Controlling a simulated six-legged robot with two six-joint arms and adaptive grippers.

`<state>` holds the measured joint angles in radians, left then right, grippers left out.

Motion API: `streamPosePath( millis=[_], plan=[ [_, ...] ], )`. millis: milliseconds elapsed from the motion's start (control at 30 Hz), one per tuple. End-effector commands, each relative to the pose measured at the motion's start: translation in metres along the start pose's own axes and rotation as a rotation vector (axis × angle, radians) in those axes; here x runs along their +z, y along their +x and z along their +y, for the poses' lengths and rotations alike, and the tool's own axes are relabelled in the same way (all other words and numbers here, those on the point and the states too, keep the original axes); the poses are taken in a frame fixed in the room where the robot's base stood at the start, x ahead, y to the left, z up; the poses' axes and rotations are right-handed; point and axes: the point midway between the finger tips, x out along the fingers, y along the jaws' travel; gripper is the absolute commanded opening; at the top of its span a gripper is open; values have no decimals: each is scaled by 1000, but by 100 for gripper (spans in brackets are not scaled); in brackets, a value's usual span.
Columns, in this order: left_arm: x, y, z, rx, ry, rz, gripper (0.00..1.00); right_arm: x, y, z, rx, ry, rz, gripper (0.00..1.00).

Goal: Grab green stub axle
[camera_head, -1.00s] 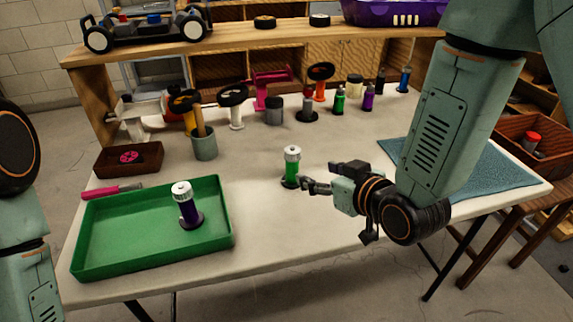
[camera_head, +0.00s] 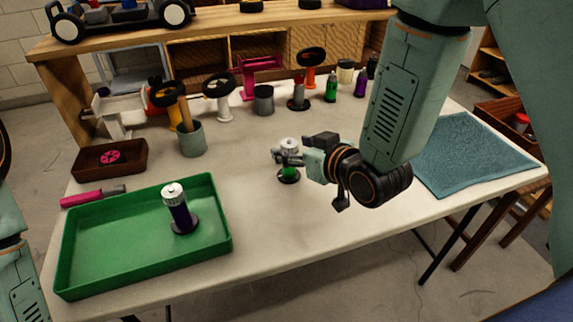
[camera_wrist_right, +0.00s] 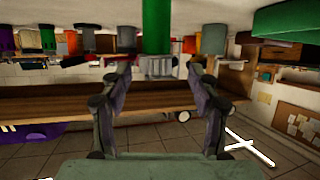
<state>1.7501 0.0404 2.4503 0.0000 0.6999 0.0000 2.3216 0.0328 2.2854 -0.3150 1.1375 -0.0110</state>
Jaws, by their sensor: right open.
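The green stub axle (camera_head: 289,174), with a silver-white top and a dark base, stands upright on the table. My right gripper (camera_head: 283,157) is at its upper part, with its fingers partly covering it in the head view. In the right wrist view, which is upside down, the green stub axle (camera_wrist_right: 157,28) lies between the two spread fingers of the right gripper (camera_wrist_right: 160,66). The gripper is open; whether a finger touches the axle cannot be told. Part of my left arm shows at the left edge, without its gripper.
A green tray (camera_head: 75,226) at front left holds a purple stub axle (camera_head: 179,211). A pink-handled tool (camera_head: 88,197) lies behind it. A grey-green cup (camera_head: 192,140) and several stands and bottles line the back. A blue mat (camera_head: 468,158) lies right. Table around the axle is clear.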

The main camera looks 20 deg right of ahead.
Motion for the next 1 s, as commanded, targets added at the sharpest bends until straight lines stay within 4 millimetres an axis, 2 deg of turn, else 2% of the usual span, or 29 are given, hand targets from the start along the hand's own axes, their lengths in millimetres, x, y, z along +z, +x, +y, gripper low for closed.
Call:
streamPosePath(
  millis=[33, 200, 533, 1000],
  plan=[
    [0, 5, 0, 0, 0, 0, 59, 2, 10, 2, 0, -2, 1, 61],
    [0, 11, 0, 0, 1, 0, 59, 0, 32, 2, 0, -2, 0, 61],
    [0, 11, 0, 0, 0, 0, 59, -2, 41, 2, 0, 1, -1, 61],
    [0, 11, 0, 0, 0, 0, 59, -2, 40, 2, 0, 0, -1, 21]
  ],
)
